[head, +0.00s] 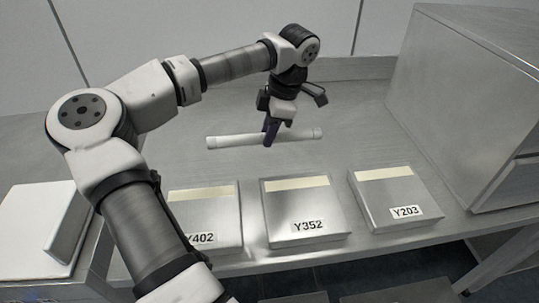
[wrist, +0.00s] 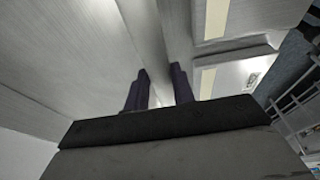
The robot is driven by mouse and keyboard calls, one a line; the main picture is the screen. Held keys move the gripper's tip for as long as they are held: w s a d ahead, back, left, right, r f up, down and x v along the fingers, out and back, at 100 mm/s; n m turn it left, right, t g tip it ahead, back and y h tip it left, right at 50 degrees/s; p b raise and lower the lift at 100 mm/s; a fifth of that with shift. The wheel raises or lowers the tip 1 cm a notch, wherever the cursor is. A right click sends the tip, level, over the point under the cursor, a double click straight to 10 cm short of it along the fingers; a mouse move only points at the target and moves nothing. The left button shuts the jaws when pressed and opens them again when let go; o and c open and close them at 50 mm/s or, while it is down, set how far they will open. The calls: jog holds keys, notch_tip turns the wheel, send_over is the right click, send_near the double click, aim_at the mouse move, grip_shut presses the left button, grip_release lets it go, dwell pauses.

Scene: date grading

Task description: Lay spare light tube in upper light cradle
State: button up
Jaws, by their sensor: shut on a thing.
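The light tube is a plain white rod (head: 235,140) with paler end caps, lying roughly level and crosswise in the head view. My gripper (head: 270,138) points down and is shut on the tube near its middle, with tube sticking out on both sides. The tube appears above the metal bench, though its exact height is hard to tell. In the wrist view my two dark fingers (wrist: 160,85) have a pale band between them, which seems to be the tube (wrist: 146,35). I cannot make out the upper light cradle in either view.
Three metal boxes labelled Y402 (head: 205,218), Y352 (head: 290,207) and Y203 (head: 385,190) line the front of the metal bench (head: 365,140). A large metal cabinet (head: 465,100) stands at right. A white box (head: 40,225) is at left. The bench behind the boxes is mostly clear.

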aim_at(265, 168)
notch_tip(265, 168, down, 9)
jog(key=shift+r+p, duration=0.2)
jog(key=shift+p, duration=0.65)
jog(key=shift+f, duration=0.2)
jog(key=o, duration=0.9)
jog(key=shift+o, duration=0.5)
jog(key=shift+r, duration=0.1)
